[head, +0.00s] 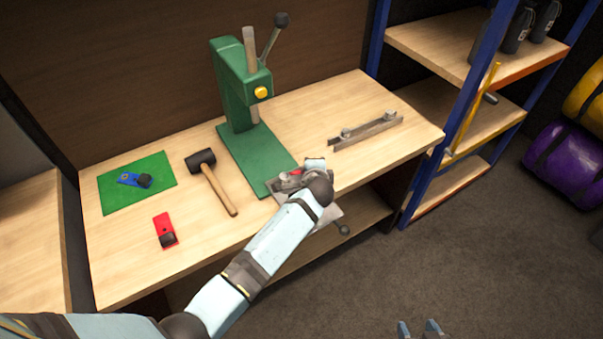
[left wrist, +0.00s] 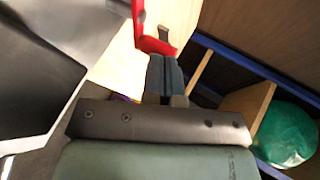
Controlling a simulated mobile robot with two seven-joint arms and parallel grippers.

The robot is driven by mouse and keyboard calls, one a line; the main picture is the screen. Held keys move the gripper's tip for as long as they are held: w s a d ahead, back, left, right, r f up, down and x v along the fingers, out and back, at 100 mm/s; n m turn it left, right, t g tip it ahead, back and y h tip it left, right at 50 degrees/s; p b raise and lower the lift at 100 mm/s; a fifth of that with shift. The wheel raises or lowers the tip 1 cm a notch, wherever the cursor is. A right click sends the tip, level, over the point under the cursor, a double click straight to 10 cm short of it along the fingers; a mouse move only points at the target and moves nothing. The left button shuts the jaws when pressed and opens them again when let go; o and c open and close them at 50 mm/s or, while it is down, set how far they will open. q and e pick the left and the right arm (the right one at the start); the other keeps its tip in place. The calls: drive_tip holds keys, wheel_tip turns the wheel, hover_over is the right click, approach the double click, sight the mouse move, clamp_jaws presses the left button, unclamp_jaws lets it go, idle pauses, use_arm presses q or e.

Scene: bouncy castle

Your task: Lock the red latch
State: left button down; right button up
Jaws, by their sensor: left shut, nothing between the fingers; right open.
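The red latch (head: 163,224), a red plate with a dark knob at its lower end, lies near the front left of the workbench. My left arm reaches in from the lower left. Its gripper is over the bench's front edge by the green press, well right of the latch; the wrist largely hides its fingers. In the left wrist view my left gripper (left wrist: 165,75) is shut and empty. A red part (left wrist: 150,44) with a dark lever shows beyond its fingers; I cannot tell whether it is the same latch. My right gripper (head: 418,328) is open, low over the floor.
A blue latch (head: 128,179) lies on a green mat (head: 150,166). A mallet (head: 217,188) lies between the mat and the green press (head: 232,95). A metal bar (head: 372,131) lies at the right of the workbench (head: 110,265). A blue-framed shelf (head: 455,118) stands right.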

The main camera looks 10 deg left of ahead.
use_arm(q)
drive_tip(key=shift+w+d, duration=0.1)
drive_tip(key=shift+w, duration=0.15)
idle(0.4)
drive_tip(key=shift+s+a+p, duration=0.1)
drive_tip(key=shift+a+p, duration=0.55)
drive_tip(key=shift+a, duration=0.15)
